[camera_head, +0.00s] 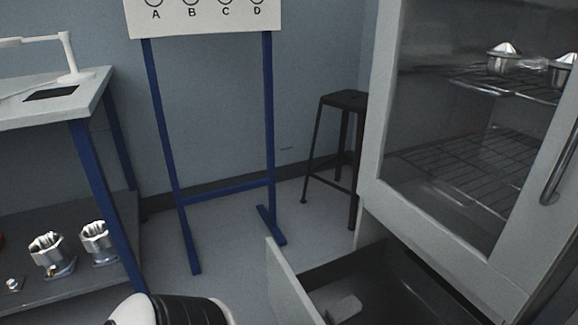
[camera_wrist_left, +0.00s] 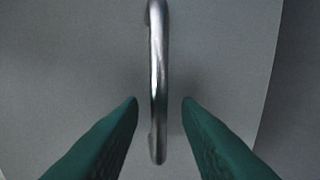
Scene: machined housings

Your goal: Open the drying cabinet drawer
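The drying cabinet (camera_head: 440,225) stands at the right with its glass door shut. Its drawer (camera_head: 288,285) below is pulled out, with the dark inside showing behind the pale front panel. In the left wrist view a silver bar handle (camera_wrist_left: 158,70) runs up a grey panel. My left gripper (camera_wrist_left: 159,100) is open, its green fingers on either side of the handle with gaps to both. In the head view only part of my arm shows at the bottom, and the drawer's handle is hidden. My right gripper is not in view.
Metal housings (camera_head: 502,58) stand on the wire racks behind the glass. A black stool (camera_head: 344,100) and a blue-legged board stand (camera_head: 270,120) are at the back. A workbench (camera_head: 100,92) with housings (camera_head: 95,240) on its lower shelf is at the left. The floor between is clear.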

